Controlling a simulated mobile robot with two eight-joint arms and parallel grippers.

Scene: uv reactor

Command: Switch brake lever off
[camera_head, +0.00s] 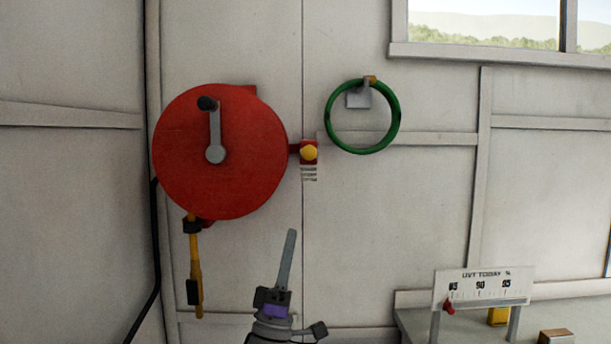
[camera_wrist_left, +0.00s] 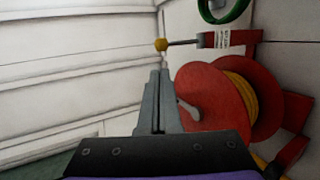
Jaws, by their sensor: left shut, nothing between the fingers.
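The brake lever (camera_head: 309,153) appears as a yellow knob on a red bracket at the right side of the red hose reel (camera_head: 245,170) in the head view. In the left wrist view the lever (camera_wrist_left: 161,45) shows from the side, a yellow ball on a dark rod that sticks out from a red bracket. My left gripper (camera_head: 291,234) is below and slightly left of the lever in the head view. Its fingers (camera_wrist_left: 158,72) are shut and empty, with the tips just under the ball in the wrist picture. Contact is not visible. My right gripper is out of view.
The reel has a grey crank (camera_head: 215,125) with a black knob. A yellow hose nozzle (camera_head: 196,265) hangs below it. A green ring (camera_head: 398,123) hangs on the wall to the right. A gauge board (camera_head: 484,287) stands at lower right. The wall below the lever is clear.

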